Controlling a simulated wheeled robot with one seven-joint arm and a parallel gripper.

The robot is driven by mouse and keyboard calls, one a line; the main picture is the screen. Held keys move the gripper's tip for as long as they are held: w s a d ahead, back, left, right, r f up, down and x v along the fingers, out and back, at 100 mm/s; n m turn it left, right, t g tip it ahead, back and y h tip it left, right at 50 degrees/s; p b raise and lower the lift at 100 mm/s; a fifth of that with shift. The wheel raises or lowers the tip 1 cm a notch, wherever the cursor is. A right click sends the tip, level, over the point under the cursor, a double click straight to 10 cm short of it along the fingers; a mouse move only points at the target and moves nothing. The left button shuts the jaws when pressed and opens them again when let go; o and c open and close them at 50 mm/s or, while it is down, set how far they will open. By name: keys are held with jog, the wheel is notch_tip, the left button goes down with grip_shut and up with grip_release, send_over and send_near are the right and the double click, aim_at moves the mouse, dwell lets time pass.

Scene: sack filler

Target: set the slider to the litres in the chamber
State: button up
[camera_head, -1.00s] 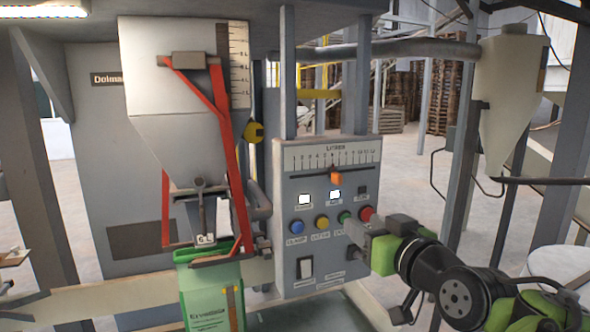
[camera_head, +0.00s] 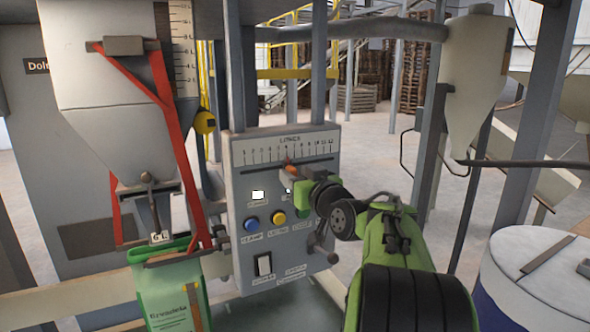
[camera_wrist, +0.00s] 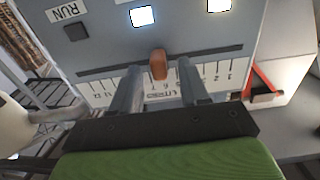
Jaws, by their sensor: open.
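The orange slider knob (camera_head: 290,168) sits in the slot under the litres scale (camera_head: 290,148) on the grey control panel. In the wrist view, which is upside down, the knob (camera_wrist: 158,64) stands near the 6, between my two fingers. My gripper (camera_wrist: 161,82) is open, with a finger on each side of the knob and visible gaps. In the head view my gripper (camera_head: 299,178) hides part of the slot.
Blue (camera_head: 251,223) and yellow (camera_head: 279,217) buttons sit below the slider; my arm covers others. Two indicators are lit; the RUN one (camera_wrist: 72,32) is dark. A green sack (camera_head: 165,290) hangs under the chamber with a "6 L" tag. A drum (camera_head: 540,270) stands at right.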

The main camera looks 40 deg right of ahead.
aim_at(254, 173)
jog(key=shift+w+d, duration=0.25)
jog(key=shift+w, duration=0.45)
grip_shut()
jog(key=a+b, duration=0.1)
jog(key=a, duration=0.1)
jog(key=w+a+b, duration=0.1)
jog(key=a, duration=0.2)
jog(key=w+a+b, duration=0.1)
jog(key=a, duration=0.2)
jog(key=shift+w+a, duration=0.2)
jog(key=shift+a, duration=0.05)
jog(key=shift+s+d, duration=0.15)
jog(key=shift+d, duration=0.35)
jog(key=shift+c, duration=1.6)
grip_release()
jog(key=o, duration=0.3)
jog(key=shift+a, duration=0.2)
jog(key=shift+d, duration=0.1)
